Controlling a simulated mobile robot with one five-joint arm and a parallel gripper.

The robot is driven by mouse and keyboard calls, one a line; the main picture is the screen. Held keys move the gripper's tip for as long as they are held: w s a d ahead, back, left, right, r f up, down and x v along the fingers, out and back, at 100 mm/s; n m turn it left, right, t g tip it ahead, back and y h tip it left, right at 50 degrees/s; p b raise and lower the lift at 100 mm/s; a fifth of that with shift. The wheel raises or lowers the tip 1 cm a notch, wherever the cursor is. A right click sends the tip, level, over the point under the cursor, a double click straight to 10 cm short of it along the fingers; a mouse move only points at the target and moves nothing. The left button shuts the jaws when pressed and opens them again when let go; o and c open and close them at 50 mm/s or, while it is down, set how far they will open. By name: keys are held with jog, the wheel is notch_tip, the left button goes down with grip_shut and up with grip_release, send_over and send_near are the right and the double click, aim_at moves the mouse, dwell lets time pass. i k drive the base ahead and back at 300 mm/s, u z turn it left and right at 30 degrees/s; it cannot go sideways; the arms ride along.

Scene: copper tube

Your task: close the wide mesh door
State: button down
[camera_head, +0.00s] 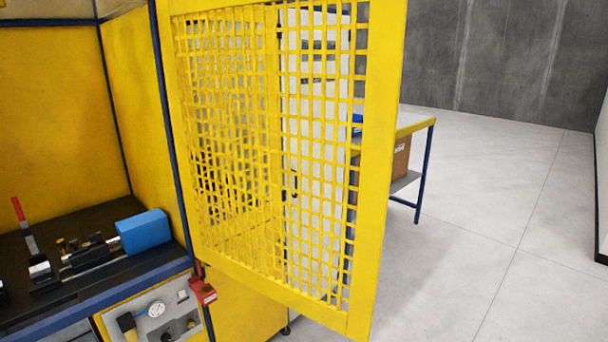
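The wide mesh door (378,165) is a yellow frame with a yellow grid of mesh. It stands open, swung outward from the blue post (170,120) of the yellow machine enclosure on the left. Its far edge reaches toward me at the middle right of the view. The enclosure's opening shows to the left of the door. My gripper is not in view.
Inside the enclosure, a dark bed (95,265) carries a blue block (143,231) and a red-handled lever (22,220). A panel with a gauge (156,309) and a red box (203,292) sit below. A workbench (412,122) stands behind the door. Grey floor at right is clear.

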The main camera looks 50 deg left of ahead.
aim_at(386, 25)
jog(key=i, duration=4)
jog(key=u, duration=1.7)
jog(key=k, duration=0.2)
jog(key=u, duration=2.25)
jog(key=i, duration=1)
jog(key=u, duration=0.35)
